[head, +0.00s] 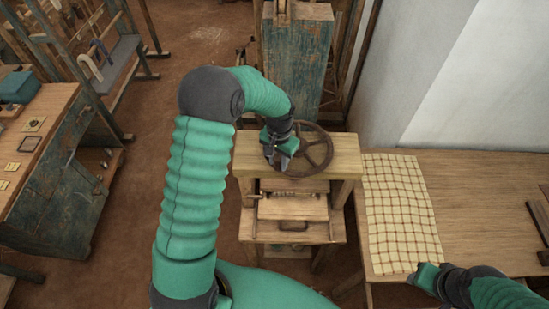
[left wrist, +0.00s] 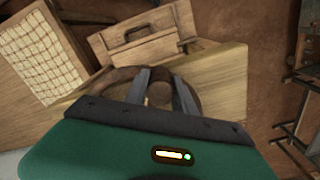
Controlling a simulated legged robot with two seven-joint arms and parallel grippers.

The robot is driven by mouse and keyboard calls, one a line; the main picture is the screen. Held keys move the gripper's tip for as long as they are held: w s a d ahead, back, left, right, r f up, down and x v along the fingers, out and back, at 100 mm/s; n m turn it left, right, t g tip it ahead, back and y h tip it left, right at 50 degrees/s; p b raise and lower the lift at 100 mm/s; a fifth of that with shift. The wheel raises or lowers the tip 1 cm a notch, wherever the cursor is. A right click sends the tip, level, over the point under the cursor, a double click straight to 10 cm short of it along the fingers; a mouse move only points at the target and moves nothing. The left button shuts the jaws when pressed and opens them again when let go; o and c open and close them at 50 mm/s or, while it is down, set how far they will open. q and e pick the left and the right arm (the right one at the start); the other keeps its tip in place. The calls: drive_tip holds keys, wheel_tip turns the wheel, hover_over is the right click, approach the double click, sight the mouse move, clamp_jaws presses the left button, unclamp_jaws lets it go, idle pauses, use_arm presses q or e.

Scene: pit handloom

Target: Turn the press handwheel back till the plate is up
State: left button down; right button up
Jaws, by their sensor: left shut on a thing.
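The press handwheel (head: 318,150) is a dark spoked wheel lying flat on top of the wooden press frame (head: 346,160). My left gripper (head: 280,160) is at the wheel's left side, shut on it. In the left wrist view the fingers (left wrist: 161,92) straddle a part of the handwheel (left wrist: 122,76), with a round brown piece between them. The press plate (head: 292,207) is a pale wooden board below the top beam; its height above the bed is hard to tell. My right gripper (head: 420,277) is at the lower right, over the cloth's edge, apart from the press.
A checked cloth (head: 400,210) lies on the wooden table (head: 480,190) to the right. A worn blue cabinet (head: 295,60) stands behind the press. A workbench (head: 60,150) is at the left. Bare floor (head: 130,220) lies between the bench and the press.

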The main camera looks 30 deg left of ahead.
sight(311, 171)
use_arm(q)
drive_tip(key=d+n, duration=0.2)
drive_tip(key=w+d+n+b, duration=0.1)
drive_tip(key=d+n, duration=0.3)
drive_tip(key=shift+w+d, duration=0.25)
drive_tip(key=shift+d, duration=0.05)
drive_tip(key=d+n, duration=0.1)
drive_tip(key=w+d+n, duration=0.1)
drive_tip(key=n, duration=0.1)
drive_tip(key=shift+w+d, duration=0.1)
drive_tip(key=shift+w, duration=0.2)
drive_tip(key=shift+w+d+r+n, duration=0.1)
drive_tip(key=shift+w+d+n, duration=0.4)
drive_tip(key=shift+n, duration=0.3)
drive_tip(key=shift+w, duration=0.1)
drive_tip(key=c, duration=1.1)
unclamp_jaws()
drive_tip(key=shift+o, duration=0.2)
